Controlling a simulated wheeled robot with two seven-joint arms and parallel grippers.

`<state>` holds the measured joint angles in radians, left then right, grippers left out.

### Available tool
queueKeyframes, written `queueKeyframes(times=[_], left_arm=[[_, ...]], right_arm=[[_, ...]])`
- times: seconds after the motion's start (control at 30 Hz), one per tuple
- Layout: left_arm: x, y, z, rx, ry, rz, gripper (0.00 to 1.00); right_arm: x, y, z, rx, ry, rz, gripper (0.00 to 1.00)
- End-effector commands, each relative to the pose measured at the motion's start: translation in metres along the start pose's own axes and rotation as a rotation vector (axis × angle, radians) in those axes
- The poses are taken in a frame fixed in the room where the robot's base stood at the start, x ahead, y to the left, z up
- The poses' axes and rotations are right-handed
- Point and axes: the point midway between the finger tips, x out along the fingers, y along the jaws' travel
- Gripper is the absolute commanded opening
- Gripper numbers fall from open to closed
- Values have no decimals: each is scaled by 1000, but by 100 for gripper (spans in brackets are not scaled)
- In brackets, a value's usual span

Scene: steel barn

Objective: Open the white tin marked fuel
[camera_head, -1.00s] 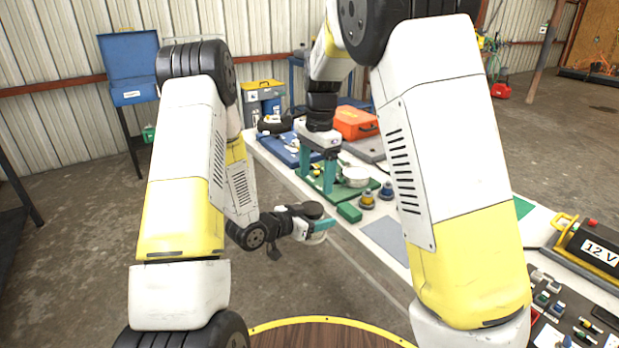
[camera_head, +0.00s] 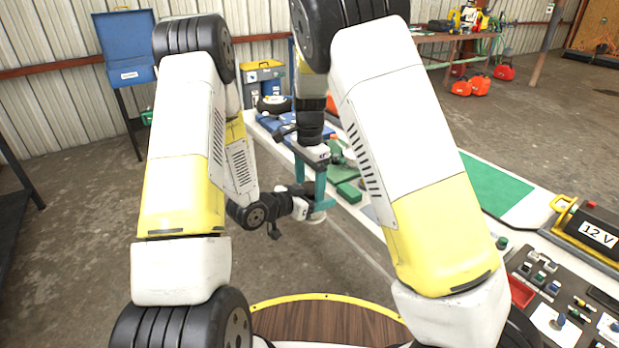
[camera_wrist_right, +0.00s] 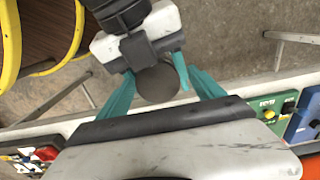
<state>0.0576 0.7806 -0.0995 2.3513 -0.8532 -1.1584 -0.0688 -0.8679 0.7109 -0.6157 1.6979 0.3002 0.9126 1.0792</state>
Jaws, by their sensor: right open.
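My right gripper (camera_head: 312,193) is open and points down just above the tin. In the right wrist view its teal fingers (camera_wrist_right: 160,78) are spread to either side of the tin's top. Whether they touch it cannot be told.
The long white table (camera_head: 520,226) runs behind both grippers, with a green block (camera_head: 348,193) near its edge. A 12 V battery box (camera_head: 592,236) and a panel of switches (camera_head: 545,290) stand at the right. Free concrete floor (camera_head: 80,250) lies at left.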

Motion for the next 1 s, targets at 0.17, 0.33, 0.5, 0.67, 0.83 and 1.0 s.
queueKeyframes(times=[0.17, 0.33, 0.5, 0.67, 0.83, 1.0], left_arm=[[0, 0, -1, 1, 2, 0, 0], [0, 0, -1, 1, 2, 1, 0], [0, 2, -1, 1, 2, 4, 0], [0, 3, -1, 1, 2, 6, 0], [0, 4, -1, 1, 2, 8, 0], [1, 5, -1, 1, 2, 11, 0]], right_arm=[[0, 0, 0, 0, 0, 0, 75], [0, 0, 0, 0, 0, 0, 42], [-1, -1, 0, -1, 1, -3, 12], [-1, -1, -1, -139, -1, -6, 11], [-2, -2, 0, -293, 3, -9, 11], [-2, -2, 1, -295, 4, -10, 11]])
